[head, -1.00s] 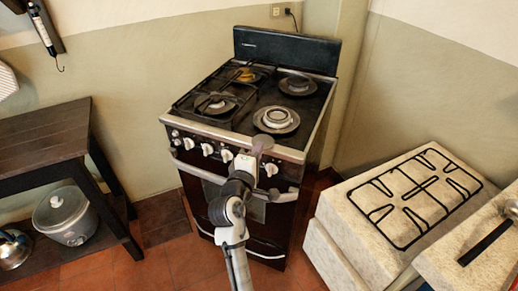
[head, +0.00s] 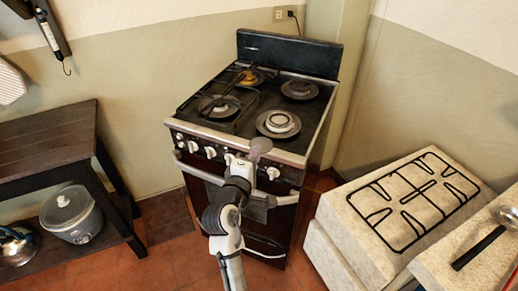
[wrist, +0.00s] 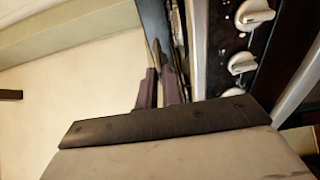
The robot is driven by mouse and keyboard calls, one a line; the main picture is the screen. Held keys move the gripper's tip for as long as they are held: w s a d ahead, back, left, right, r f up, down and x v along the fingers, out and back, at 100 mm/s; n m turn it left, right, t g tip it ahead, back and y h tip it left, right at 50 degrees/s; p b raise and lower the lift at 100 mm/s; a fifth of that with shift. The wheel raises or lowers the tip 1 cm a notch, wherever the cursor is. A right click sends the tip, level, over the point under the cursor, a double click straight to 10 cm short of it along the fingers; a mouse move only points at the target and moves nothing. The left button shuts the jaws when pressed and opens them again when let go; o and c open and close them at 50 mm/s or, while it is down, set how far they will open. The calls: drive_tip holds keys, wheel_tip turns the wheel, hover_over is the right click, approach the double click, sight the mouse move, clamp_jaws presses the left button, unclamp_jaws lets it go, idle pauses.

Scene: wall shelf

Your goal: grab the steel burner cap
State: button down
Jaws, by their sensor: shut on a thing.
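My gripper (head: 252,158) is in front of the stove's front edge, by the knobs, with its hand above and in front of the oven door. It is shut on a small greyish round piece, which I take as the steel burner cap (head: 262,145). In the wrist view the two purplish fingers of my gripper (wrist: 160,78) are close together, and only a thin edge of the cap (wrist: 155,52) shows between them. The cap's far side is hidden.
The black stove (head: 256,133) has several burners; the front right one (head: 278,123) and back right one (head: 299,89) are uncovered by any grate. A loose grate (head: 415,199) lies on the stone counter at right. A dark side table (head: 45,142) stands at left.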

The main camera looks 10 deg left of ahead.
drive_tip(key=s+a+r+p, duration=0.1)
drive_tip(key=s+r, duration=0.2)
drive_tip(key=s, duration=0.7)
drive_tip(key=shift+s+a+r, duration=0.15)
drive_tip(key=shift+a+r, duration=0.1)
drive_tip(key=shift+r, duration=0.15)
